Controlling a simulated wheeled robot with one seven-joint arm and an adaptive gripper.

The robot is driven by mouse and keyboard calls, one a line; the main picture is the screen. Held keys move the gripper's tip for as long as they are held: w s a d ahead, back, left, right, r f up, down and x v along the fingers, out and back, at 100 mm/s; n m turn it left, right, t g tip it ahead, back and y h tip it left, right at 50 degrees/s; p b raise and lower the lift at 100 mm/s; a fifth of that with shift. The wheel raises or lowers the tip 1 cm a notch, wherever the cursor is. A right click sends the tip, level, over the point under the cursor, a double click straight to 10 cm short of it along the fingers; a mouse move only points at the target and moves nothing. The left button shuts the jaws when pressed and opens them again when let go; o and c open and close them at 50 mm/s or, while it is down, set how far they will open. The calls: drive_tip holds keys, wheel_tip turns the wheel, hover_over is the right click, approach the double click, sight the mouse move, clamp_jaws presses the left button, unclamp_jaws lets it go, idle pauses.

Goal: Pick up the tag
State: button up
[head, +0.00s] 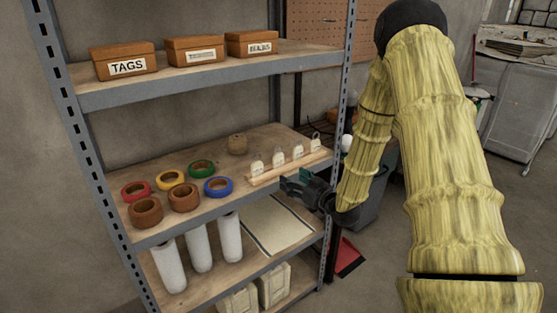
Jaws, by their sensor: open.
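Several small white tags with looped tops stand in a row on a wooden rack (287,167) at the right end of the middle shelf. The leftmost tag (257,167) is nearest the tape rolls, and the rightmost tag (315,143) is near the shelf post. My gripper (289,184) is at the shelf's front edge, just in front of and below the rack. It is open, and I see no tag between its fingers. The fingers are small and dark here, so their exact gap to the rack is hard to judge.
A wooden box labelled TAGS (123,61) and two similar boxes stand on the upper shelf (200,79). A metal post (344,75) rises right of the rack.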

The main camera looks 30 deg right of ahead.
sight(280, 158)
drive_tip(key=shift+t, duration=0.5)
drive_tip(key=shift+w+d+r+p, duration=0.15)
drive_tip(key=shift+w+r+p, duration=0.35)
drive_tip(key=shift+w, duration=1.35)
drive_tip(key=shift+w+d+r+p, duration=0.15)
drive_tip(key=shift+w+r+p, duration=0.35)
drive_tip(key=shift+w, duration=1.4)
drive_tip(key=shift+w+d+r+p, duration=0.15)
drive_tip(key=shift+w+r+p, duration=0.35)
drive_tip(key=shift+w, duration=1.35)
drive_tip(key=c, duration=1)
